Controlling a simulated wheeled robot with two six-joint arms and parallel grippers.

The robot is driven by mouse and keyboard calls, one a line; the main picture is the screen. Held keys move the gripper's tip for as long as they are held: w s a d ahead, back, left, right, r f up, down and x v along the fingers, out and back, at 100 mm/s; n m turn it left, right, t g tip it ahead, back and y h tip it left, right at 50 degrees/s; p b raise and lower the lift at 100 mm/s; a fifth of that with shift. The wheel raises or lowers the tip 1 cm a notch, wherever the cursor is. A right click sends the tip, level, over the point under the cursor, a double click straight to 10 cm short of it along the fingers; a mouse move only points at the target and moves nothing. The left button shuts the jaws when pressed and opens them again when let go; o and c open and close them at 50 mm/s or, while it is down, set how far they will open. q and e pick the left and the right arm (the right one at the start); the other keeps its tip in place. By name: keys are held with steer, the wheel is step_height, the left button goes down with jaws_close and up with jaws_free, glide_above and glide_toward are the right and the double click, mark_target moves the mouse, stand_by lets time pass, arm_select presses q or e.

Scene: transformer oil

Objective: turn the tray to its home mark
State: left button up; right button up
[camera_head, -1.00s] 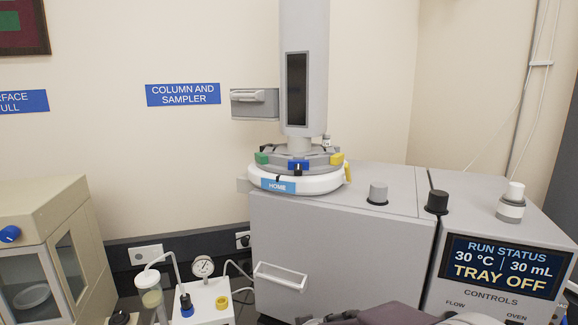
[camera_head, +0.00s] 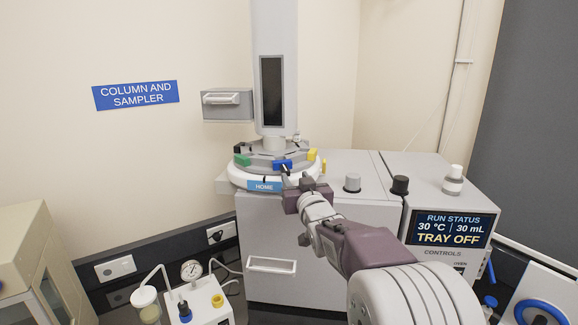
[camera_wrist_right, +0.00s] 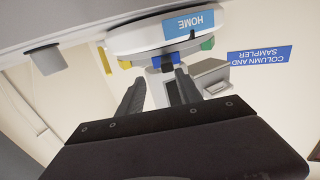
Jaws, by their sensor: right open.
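The tray (camera_head: 262,163) is a round grey turntable with blue, green and yellow blocks on its rim. It sits on a white round base (camera_head: 236,178) with a blue HOME label (camera_head: 264,186) on its front. The blue block (camera_head: 282,165) is right of the label in the head view. My right gripper (camera_head: 294,173) is open at the tray's front, close to the blue block. In the right wrist view, which is upside down, the blue block (camera_wrist_right: 167,61) shows just beyond and between the fingertips (camera_wrist_right: 160,74). Contact cannot be told. My left gripper is not in view.
A grey column (camera_head: 275,70) rises over the tray, with a grey box (camera_head: 227,104) on its left. Grey and black knobs (camera_head: 352,183) stand on the machine top at right. The screen (camera_head: 447,229) reads TRAY OFF. A yellow pin (camera_head: 323,167) is beside the base.

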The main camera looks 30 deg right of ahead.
mark_target(284, 169)
steer(key=w+p, duration=0.1)
steer(key=w, duration=0.1)
steer(key=w+p, duration=0.1)
steer(key=w, duration=0.1)
steer(key=w+p, duration=0.1)
steer(key=w, duration=0.1)
steer(key=shift+a+r, duration=0.35)
steer(key=shift+w+d+f+p, duration=0.2)
steer(key=shift+w+d+p, duration=0.1)
steer(key=shift+w+d, duration=0.4)
steer(key=shift+d+f, duration=0.15)
steer(key=shift+d, duration=0.15)
steer(key=shift+s+a, duration=0.1)
steer(key=shift+a, duration=0.25)
steer(key=c, duration=0.4)
steer(key=shift+a, duration=0.15)
jaws_close()
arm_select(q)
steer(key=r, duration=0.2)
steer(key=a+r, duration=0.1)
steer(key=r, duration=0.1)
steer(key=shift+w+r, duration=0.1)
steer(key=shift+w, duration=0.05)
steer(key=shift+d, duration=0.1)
arm_select(e)
steer(key=shift+d, duration=0.2)
